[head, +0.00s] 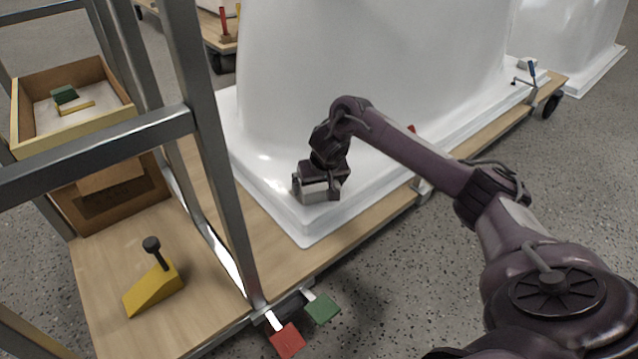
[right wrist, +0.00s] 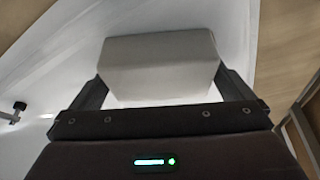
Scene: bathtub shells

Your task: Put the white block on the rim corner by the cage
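The white block (right wrist: 160,62) sits between the two fingers of my right gripper (right wrist: 162,88), and both fingers appear to touch its sides. In the head view my right gripper (head: 317,190) is low over the near corner of the white tub shell's rim (head: 306,228). A little of the block (head: 319,197) shows there between the fingers. Whether the block's underside touches the rim is hidden. The metal cage (head: 212,150) stands just left of this corner. My left gripper is not in view.
A yellow wedge with a dark knob (head: 155,290) lies on the wooden deck inside the cage. An open box (head: 72,105) with small blocks is at upper left. Red (head: 287,341) and green (head: 321,308) pedals stick out at the deck's front edge. A clamp (head: 528,78) sits at the far rim.

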